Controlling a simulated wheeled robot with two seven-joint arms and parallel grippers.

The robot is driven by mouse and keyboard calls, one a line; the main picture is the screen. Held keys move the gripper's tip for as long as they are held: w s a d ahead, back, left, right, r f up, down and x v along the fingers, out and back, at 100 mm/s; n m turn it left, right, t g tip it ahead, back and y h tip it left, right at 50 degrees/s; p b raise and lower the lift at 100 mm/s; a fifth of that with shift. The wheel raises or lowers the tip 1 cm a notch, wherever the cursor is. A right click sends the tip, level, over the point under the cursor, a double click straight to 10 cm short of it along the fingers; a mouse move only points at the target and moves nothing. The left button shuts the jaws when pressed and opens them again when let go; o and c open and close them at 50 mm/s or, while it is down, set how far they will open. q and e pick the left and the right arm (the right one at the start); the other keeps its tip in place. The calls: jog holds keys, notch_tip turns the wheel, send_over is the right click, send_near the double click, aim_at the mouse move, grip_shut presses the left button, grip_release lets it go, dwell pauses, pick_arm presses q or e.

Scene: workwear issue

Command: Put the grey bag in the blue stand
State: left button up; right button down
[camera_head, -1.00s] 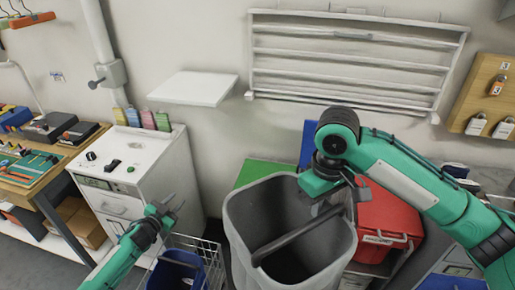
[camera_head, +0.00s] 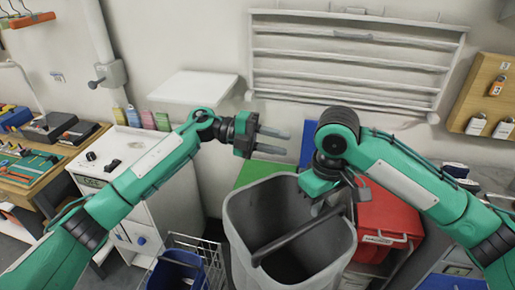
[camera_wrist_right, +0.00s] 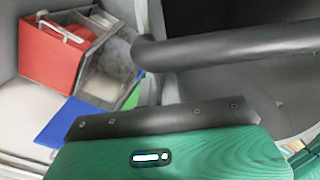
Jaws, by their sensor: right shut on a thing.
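The grey bag (camera_head: 238,232) is a large, open-topped, upright holder with a dark handle (camera_head: 290,238) across its mouth. It fills the lower middle of the head view. My right gripper (camera_head: 328,206) is shut on the handle at the bag's right side. In the right wrist view the dark handle (camera_wrist_right: 230,48) runs past the gripper's jaw. My left gripper (camera_head: 286,142) is open and empty, above and behind the bag. A blue panel (camera_head: 308,143) stands upright behind the bag, mostly hidden; I cannot tell whether it is the blue stand.
A red box (camera_head: 385,215) is right of the bag, and a green panel (camera_head: 258,171) lies behind it. A wire basket (camera_head: 212,262) with a blue thing (camera_head: 172,272) is at lower left. A white cabinet (camera_head: 185,190), wall shelf (camera_head: 195,86) and wall rack (camera_head: 350,60) surround the area.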

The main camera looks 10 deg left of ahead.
pick_arm(q)
jog(key=s+d+r+m+g+y, duration=0.2)
jog(key=s+m+y, duration=0.2)
notch_tip(320, 180, up, 4)
jog(key=f+m+t+y, duration=0.1)
jog(key=m+t+y, duration=0.4)
jog(key=y, duration=0.8)
send_over(258, 204)
jog(key=shift+r+m+g, duration=0.25)
jog(key=shift+m+g, duration=0.05)
jog(key=shift+g, duration=0.4)
notch_tip(258, 204, down, 12)
jog(key=shift+a+r, duration=0.1)
grip_shut()
pick_arm(e)
jog(key=c, duration=1.5)
grip_release()
jog(key=shift+r, duration=0.15)
